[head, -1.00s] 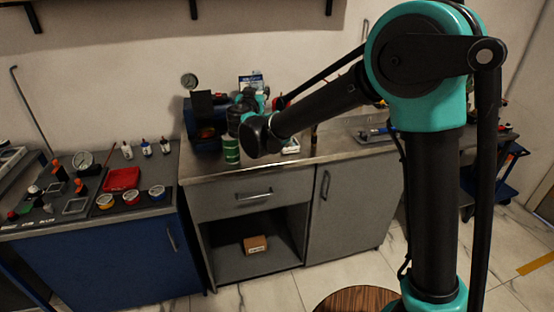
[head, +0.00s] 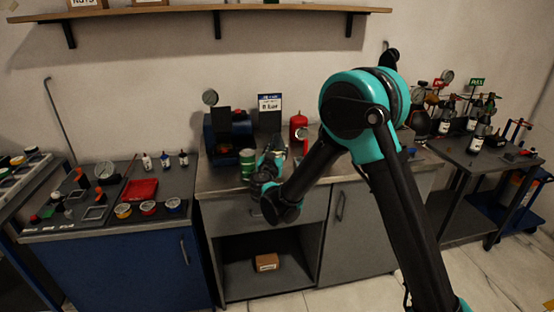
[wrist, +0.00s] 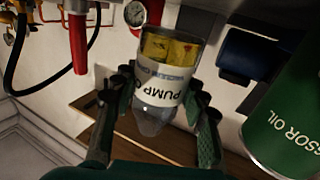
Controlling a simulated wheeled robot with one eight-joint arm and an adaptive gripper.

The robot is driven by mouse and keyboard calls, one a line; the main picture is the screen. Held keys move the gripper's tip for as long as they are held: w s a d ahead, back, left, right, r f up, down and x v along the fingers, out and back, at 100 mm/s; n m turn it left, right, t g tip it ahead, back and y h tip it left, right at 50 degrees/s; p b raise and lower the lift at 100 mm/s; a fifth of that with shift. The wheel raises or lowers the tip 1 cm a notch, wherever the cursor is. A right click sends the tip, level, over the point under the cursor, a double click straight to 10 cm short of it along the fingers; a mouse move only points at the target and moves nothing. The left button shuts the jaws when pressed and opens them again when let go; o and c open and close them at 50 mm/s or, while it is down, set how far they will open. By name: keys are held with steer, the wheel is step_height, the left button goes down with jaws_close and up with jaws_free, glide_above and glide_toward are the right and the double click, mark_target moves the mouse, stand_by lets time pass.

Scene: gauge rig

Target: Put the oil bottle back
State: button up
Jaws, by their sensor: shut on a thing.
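My gripper (wrist: 160,80) is shut on a clear bottle (wrist: 165,92) in the wrist view. The bottle has a white label starting "PUMP O" and yellow patches; the label's end is cut off by a finger. In the head view my gripper (head: 268,166) is small, just right of a green can (head: 247,158) on the grey bench; the held bottle is hard to make out there. The green can also shows in the wrist view (wrist: 288,120), at the right, marked "...SSOR OIL", apart from the fingers.
A red cylinder (head: 299,128) stands behind my gripper on the bench. Several dark bottles (head: 480,130) stand on a right-hand table. The left bench (head: 60,232) carries small bottles and a red tray (head: 140,190).

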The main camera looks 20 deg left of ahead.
steer(key=shift+f, duration=1.9)
steer(key=o, duration=1.2)
steer(key=shift+f, duration=0.1)
steer(key=shift+o, duration=0.2)
